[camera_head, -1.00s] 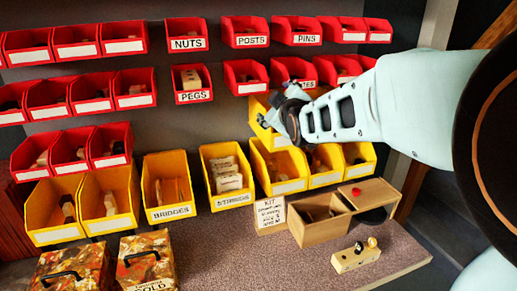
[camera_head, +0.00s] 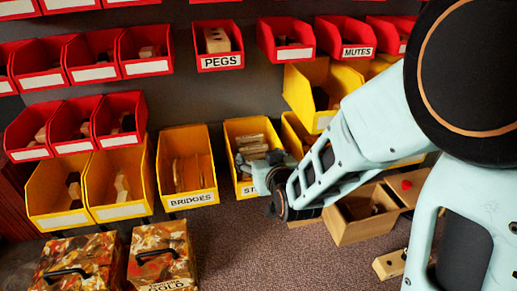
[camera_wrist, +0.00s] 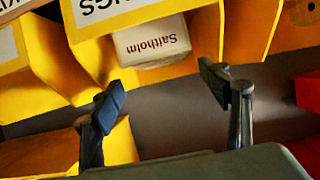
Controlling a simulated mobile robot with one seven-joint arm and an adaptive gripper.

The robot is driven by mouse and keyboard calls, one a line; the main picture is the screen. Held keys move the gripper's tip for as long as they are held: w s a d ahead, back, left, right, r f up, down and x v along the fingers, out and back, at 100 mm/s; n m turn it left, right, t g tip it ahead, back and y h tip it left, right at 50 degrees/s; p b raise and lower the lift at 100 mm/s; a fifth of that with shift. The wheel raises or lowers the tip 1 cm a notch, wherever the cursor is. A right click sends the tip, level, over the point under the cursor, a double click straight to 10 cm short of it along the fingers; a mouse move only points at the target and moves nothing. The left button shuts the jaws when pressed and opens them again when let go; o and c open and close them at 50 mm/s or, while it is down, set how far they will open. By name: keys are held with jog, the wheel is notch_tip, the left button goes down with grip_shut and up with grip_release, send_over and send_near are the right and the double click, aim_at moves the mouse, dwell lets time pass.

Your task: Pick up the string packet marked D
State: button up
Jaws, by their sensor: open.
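The yellow strings bin (camera_head: 232,131) stands in the middle of the lower yellow row, its label partly hidden by my gripper. Several pale packets (camera_head: 251,139) lie in it; no letter D can be read on them. My gripper (camera_head: 262,170) is at the front of this bin. In the wrist view, which is upside down, my gripper (camera_wrist: 162,92) is open with nothing between its fingers. A pale packet (camera_wrist: 152,42) printed "Saitholm" shows at the bin's mouth, beyond and between the fingertips. The bin's label (camera_wrist: 105,10) shows only its last letters.
The yellow bridges bin (camera_head: 188,200) stands to the left. Red bins, including pegs (camera_head: 220,62) and mutes (camera_head: 356,52), hang above. A wooden box (camera_head: 343,231) is on the bench at right, partly behind my arm. Two patterned boxes (camera_head: 180,240) stand at front left.

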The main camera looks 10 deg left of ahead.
aim_at(254, 149)
jog(key=shift+x, duration=4.65)
jog(key=shift+c, duration=0.3)
jog(key=c, duration=0.6)
